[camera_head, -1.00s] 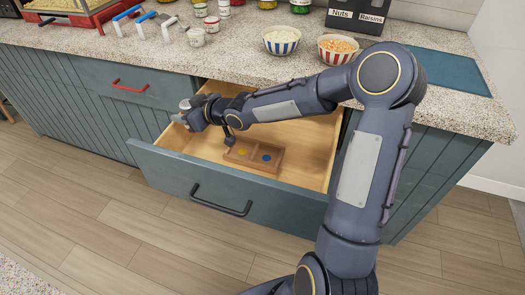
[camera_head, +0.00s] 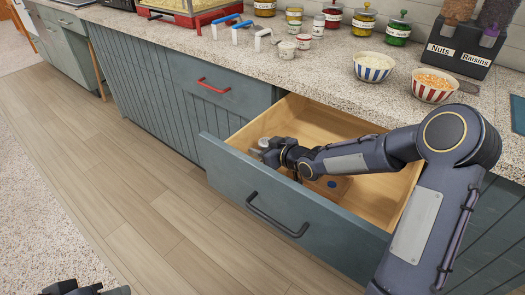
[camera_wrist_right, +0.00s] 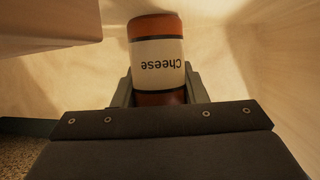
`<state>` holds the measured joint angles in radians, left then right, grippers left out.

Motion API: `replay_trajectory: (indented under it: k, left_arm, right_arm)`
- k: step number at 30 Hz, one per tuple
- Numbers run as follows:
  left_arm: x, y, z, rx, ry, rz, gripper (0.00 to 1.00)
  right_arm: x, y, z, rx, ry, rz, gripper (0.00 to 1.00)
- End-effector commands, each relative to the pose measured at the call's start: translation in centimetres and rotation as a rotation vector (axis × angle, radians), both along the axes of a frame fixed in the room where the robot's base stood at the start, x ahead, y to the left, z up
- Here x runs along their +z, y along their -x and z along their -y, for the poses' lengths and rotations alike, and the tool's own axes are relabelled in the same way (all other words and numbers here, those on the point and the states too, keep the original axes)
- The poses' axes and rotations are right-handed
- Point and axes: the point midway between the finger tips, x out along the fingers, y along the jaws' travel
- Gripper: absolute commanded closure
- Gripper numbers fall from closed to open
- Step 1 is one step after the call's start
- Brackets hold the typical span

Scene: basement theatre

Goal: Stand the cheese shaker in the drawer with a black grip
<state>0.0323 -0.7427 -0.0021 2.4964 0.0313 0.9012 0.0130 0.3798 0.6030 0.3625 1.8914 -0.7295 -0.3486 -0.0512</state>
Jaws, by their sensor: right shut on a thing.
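The drawer with the black grip (camera_head: 280,214) is pulled open below the counter. My right gripper (camera_head: 268,151) is inside it, near its left end. The right wrist view shows the gripper (camera_wrist_right: 158,97) shut on the cheese shaker (camera_wrist_right: 156,52), a reddish-brown cylinder with a pale "Cheese" label. The label reads upside down there, with pale drawer surfaces around it. Whether the shaker's base touches the drawer floor cannot be told. In the head view the shaker is mostly hidden by the gripper. A dark part of my left gripper (camera_head: 84,288) shows at the bottom left edge.
A wooden block with a blue dot (camera_head: 331,185) lies in the drawer, partly behind my right arm. A closed drawer with a red grip (camera_head: 213,86) is to the left. Bowls (camera_head: 374,68), jars and blue- and white-handled items stand on the counter above.

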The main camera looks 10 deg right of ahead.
Motion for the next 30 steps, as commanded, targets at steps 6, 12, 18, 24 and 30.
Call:
replay_trajectory:
  k: [6,12,18,24,30]
  left_arm:
    - [0.0,0.0,0.0,0.000,0.000,0.000,0.64]
    - [-0.2,0.0,0.0,0.000,0.000,0.000,0.64]
    - [-0.2,0.0,0.0,0.000,0.000,0.000,0.64]
    - [0.0,0.0,0.0,0.000,0.000,0.000,0.64]
    - [0.7,0.0,0.0,0.000,0.000,0.000,0.64]
  right_arm:
    - [0.0,0.0,0.0,-0.001,0.000,0.003,0.86]
    - [-0.2,0.0,0.0,0.000,0.000,0.001,0.52]
    - [-0.2,0.0,0.0,0.000,0.000,0.001,0.40]
    - [0.0,0.0,0.0,0.000,0.000,0.001,0.40]
    - [1.1,1.8,1.1,-0.002,0.002,0.001,0.40]
